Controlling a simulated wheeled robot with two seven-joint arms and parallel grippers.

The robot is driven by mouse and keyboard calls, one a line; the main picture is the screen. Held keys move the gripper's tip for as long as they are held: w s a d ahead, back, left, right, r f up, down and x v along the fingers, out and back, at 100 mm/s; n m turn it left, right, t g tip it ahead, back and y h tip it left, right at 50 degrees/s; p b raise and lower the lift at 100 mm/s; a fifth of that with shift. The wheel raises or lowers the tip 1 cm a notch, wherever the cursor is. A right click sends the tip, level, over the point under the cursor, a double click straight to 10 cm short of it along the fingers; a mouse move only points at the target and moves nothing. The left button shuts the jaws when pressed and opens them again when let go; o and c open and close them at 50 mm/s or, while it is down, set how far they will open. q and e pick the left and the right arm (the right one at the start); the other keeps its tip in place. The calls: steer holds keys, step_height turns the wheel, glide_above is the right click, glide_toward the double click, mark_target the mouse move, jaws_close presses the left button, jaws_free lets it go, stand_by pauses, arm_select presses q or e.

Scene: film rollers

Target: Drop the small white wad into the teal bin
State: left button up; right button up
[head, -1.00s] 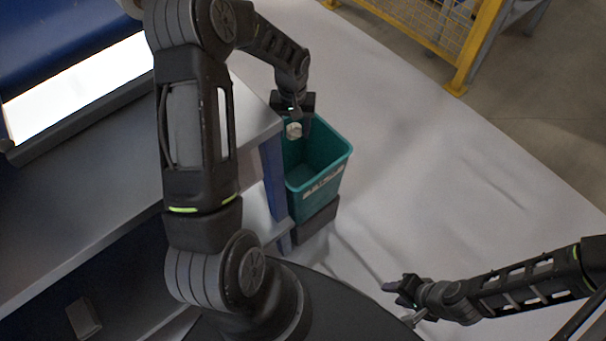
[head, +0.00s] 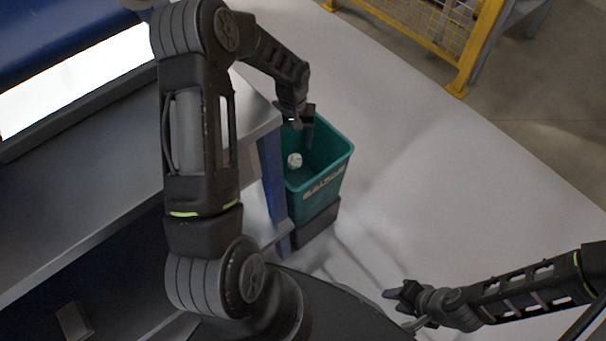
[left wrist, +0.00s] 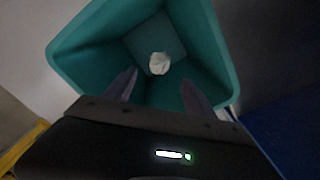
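The small white wad (head: 294,160) shows inside the opening of the teal bin (head: 322,186), below my left gripper. In the left wrist view the wad (left wrist: 159,63) is seen against the bin's inside, beyond the fingertips and apart from them. I cannot tell whether it is falling or resting. My left gripper (head: 302,138) is over the bin's mouth; in the left wrist view its two fingers (left wrist: 158,88) are spread with nothing between them. My right gripper (head: 392,292) is at the lower right, far from the bin; its finger opening is too small to tell.
A grey bench (head: 110,190) with a blue side panel stands left of the bin. The bin sits on a dark base (head: 316,222). The pale floor (head: 440,180) to the right is clear. A yellow barrier (head: 478,45) stands at the back right.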

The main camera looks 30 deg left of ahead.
arm_select(q)
steer(key=shift+o, duration=1.2)
step_height(320, 180, up, 8)
steer(key=p, duration=0.1)
steer(key=shift+f, duration=0.15)
